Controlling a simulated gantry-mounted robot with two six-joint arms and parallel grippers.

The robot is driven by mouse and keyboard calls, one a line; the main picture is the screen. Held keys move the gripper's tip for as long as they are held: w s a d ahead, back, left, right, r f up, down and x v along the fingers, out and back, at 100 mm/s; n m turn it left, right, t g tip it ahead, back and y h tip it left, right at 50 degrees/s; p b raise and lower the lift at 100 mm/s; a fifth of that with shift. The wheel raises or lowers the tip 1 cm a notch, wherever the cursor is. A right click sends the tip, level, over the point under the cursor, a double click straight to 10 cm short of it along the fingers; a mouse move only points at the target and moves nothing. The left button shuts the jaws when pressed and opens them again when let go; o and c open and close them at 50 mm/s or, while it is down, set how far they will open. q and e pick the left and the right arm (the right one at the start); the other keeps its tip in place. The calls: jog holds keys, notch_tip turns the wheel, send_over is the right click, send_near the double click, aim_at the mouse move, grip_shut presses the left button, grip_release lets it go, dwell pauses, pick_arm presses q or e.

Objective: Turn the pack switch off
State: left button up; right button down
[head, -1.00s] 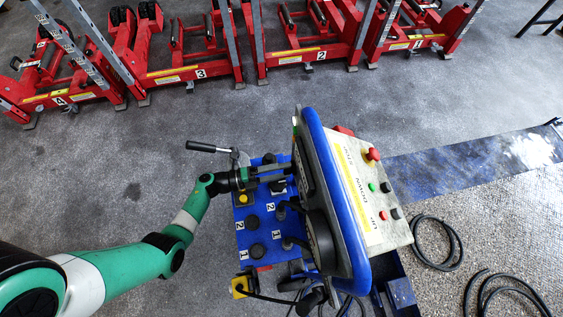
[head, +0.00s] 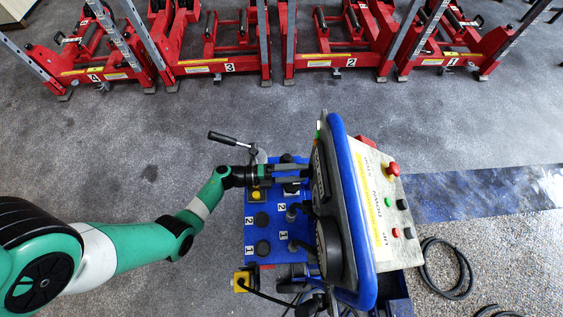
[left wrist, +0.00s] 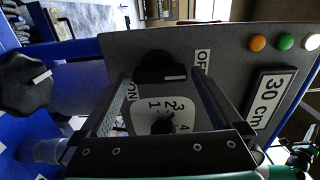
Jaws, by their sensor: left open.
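The pack switch looks to be the black rotary knob (left wrist: 160,68) with a white mark, on the grey panel in the left wrist view. An OFF label (left wrist: 202,62) is to its right and an ON label (left wrist: 132,92) to its lower left. The white mark lies on the knob's right side. My left gripper (left wrist: 163,78) is open, one finger on each side of the knob; I cannot tell whether they touch it. In the head view my left gripper (head: 304,172) reaches the back of the tilted control box (head: 372,200), whose edge hides the knob. My right gripper is out of view.
A second dial (left wrist: 165,122) shows between the fingers, and a large black knob (left wrist: 25,85) at left. Orange (left wrist: 257,43) and green (left wrist: 285,41) lights sit at right. A blue base (head: 258,232) lies below the arm. Red jacks (head: 220,66) stand behind. Floor at left is clear.

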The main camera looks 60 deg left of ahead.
pick_arm(q)
jog(key=p+v, duration=0.1)
jog(key=v, duration=1)
jog(key=shift+s+a, duration=0.2)
jog(key=shift+s, duration=0.05)
